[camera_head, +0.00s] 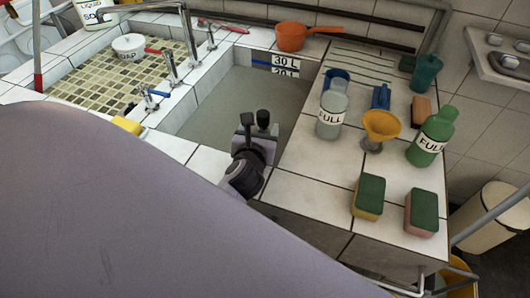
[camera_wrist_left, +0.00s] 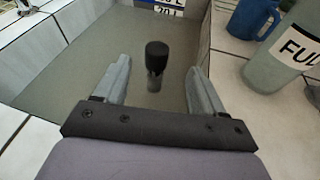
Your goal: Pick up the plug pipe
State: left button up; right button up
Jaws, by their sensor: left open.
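The plug pipe (camera_wrist_left: 157,55) stands upright in the grey sink basin. In the left wrist view it has a black cap and a short grey stem, and it lies ahead between my two fingers with gaps on both sides. In the head view a dark cap (camera_head: 263,117), apparently the pipe's, shows just beyond my left gripper (camera_head: 257,132). My left gripper is open and empty, over the basin near its right front side. The pipe's lower end is hard to make out. My right gripper does not show.
Right of the basin, the tiled counter holds grey (camera_head: 331,112) and green (camera_head: 431,137) bottles, a yellow funnel (camera_head: 380,127) and two sponges (camera_head: 368,196). An orange pan (camera_head: 291,37) sits behind. Taps (camera_head: 167,68) stand left. The basin's left part is clear.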

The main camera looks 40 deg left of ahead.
aim_at(262, 124)
pick_arm(q)
jog(key=shift+n+g+h, duration=0.3)
jog(key=shift+n+g, duration=0.3)
jog(key=shift+g, duration=0.1)
jog(key=shift+s+f+x, duration=0.1)
jog(key=shift+f+x, duration=0.2)
jog(key=shift+x, duration=1.05)
jog(key=shift+s+f+x, duration=0.15)
jog(key=shift+f+x, duration=0.1)
jog(key=shift+x, duration=1.1)
jog(key=shift+s+f+x, duration=0.1)
jog(key=shift+f+x, duration=0.2)
jog(key=shift+x, duration=1.05)
jog(key=shift+d, duration=0.1)
jog(key=shift+c, duration=0.3)
jog(key=shift+r, duration=0.1)
grip_shut()
